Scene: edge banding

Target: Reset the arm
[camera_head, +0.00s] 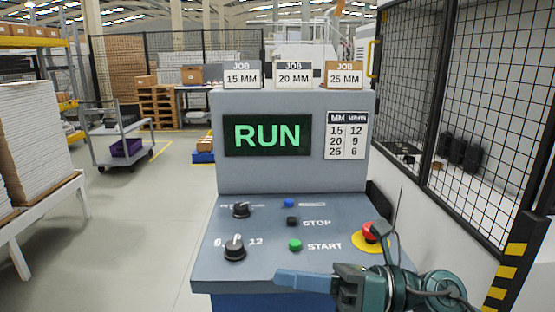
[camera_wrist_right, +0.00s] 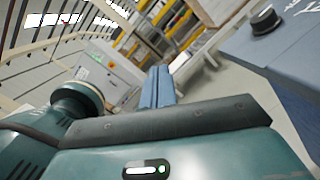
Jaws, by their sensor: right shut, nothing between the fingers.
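My right gripper (camera_head: 284,278) is low at the front of the grey control console (camera_head: 205,272), pointing left across its front edge. Its blue fingers are shut with nothing between them; they also show closed together in the right wrist view (camera_wrist_right: 158,84). The green START button (camera_head: 295,245) is a little beyond the fingers. The red emergency knob (camera_head: 371,232) on its yellow base stands beside my right wrist. The display (camera_head: 267,135) reads RUN in green. My left gripper is not in view.
Two black knobs (camera_head: 235,250) sit at the console's left, with a black STOP button (camera_head: 292,221) and a blue button (camera_head: 289,203). JOB cards stand on top. A mesh fence (camera_head: 480,130) is at right. The floor at left is clear up to a trolley (camera_head: 120,140).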

